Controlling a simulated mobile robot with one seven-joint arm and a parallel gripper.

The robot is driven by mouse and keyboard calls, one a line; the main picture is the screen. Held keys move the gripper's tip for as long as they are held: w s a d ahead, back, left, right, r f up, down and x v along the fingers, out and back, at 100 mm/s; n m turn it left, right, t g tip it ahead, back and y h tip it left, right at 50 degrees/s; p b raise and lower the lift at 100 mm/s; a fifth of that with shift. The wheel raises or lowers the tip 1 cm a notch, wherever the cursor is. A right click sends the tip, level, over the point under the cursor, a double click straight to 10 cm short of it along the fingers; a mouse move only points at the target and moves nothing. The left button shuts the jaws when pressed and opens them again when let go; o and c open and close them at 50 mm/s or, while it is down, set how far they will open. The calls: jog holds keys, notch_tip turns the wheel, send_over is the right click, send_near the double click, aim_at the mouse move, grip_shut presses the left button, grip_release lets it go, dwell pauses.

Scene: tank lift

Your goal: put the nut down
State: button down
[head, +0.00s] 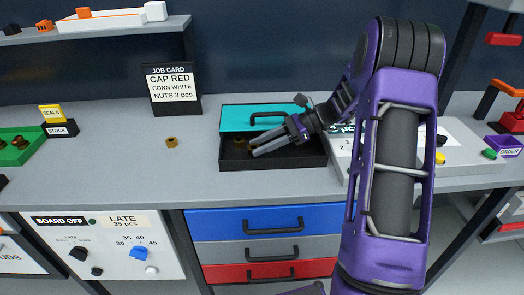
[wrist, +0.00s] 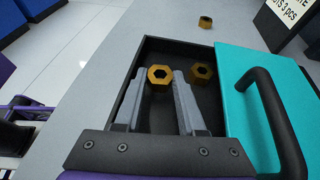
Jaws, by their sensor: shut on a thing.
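My gripper (wrist: 160,84) is shut on a brass hex nut (wrist: 160,77), held between its two grey fingertips. It is over the open part of a black box (wrist: 150,45); the nut's height above the floor is hard to tell. A second nut (wrist: 202,73) lies in the box, just right of the right fingertip. A third nut (wrist: 205,21) is outside on the bench; it also shows in the head view (head: 171,142), left of the box. In the head view my gripper (head: 252,150) reaches into the box from the right. A teal lid (wrist: 245,80) with a black handle covers part of the box.
The job card (head: 172,85) stands behind, reading cap red, connector white, nuts 3 pcs. A green tray (head: 20,147) is at far left, a white numbered board (head: 450,140) at right.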

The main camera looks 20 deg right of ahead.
jog(key=shift+f, duration=0.8)
jog(key=shift+f, duration=0.1)
jog(key=c, duration=0.8)
grip_release()
jog(key=shift+r, duration=0.2)
jog(key=p+v, duration=0.1)
jog(key=v, duration=1.1)
jog(key=shift+f+p, duration=0.15)
jog(key=shift+p, duration=0.15)
